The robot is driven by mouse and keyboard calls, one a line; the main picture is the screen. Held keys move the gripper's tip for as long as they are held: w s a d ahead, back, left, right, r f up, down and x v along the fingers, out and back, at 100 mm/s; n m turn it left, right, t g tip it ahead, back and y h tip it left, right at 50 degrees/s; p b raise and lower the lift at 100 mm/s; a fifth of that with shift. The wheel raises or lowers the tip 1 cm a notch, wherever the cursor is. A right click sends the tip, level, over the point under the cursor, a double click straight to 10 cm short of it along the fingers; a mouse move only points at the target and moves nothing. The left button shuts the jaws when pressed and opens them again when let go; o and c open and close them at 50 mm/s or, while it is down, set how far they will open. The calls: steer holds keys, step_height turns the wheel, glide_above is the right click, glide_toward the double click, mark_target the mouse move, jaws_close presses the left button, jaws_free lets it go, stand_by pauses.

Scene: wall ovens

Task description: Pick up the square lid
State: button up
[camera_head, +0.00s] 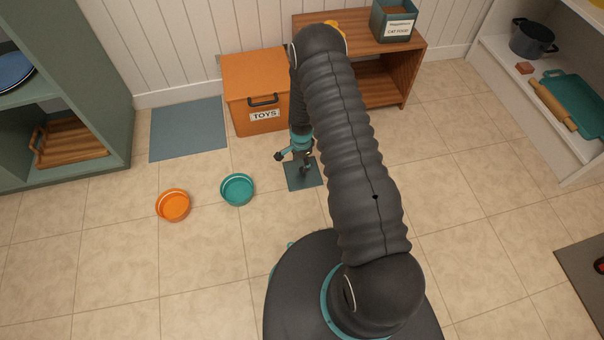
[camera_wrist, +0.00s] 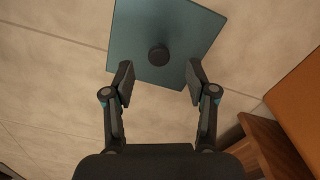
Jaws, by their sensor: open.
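The square lid (camera_head: 297,181) is a flat teal-blue plate on the tiled floor, partly hidden behind my gripper in the head view. In the wrist view the lid (camera_wrist: 190,30) shows with a round dark knob (camera_wrist: 158,56) at its middle. My gripper (camera_head: 302,166) is over the lid and points down at it. In the wrist view my gripper (camera_wrist: 159,78) is open, with one finger on each side of the knob's line. The knob lies just beyond the fingertips, and nothing is held. I cannot tell the exact height above the lid.
An orange toy box (camera_head: 256,85) and a wooden shelf (camera_head: 390,55) bearing a cat food bin (camera_head: 394,22) stand behind the lid. A teal bowl (camera_head: 237,190) and an orange bowl (camera_head: 173,206) sit to the left. A blue mat (camera_head: 188,128) lies further back.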

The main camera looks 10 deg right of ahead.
mark_target(302, 169)
steer(key=shift+d+f, duration=0.15)
steer(key=shift+f, duration=1.3)
steer(key=shift+d+f, duration=0.1)
steer(key=shift+f, duration=1.35)
jaws_close()
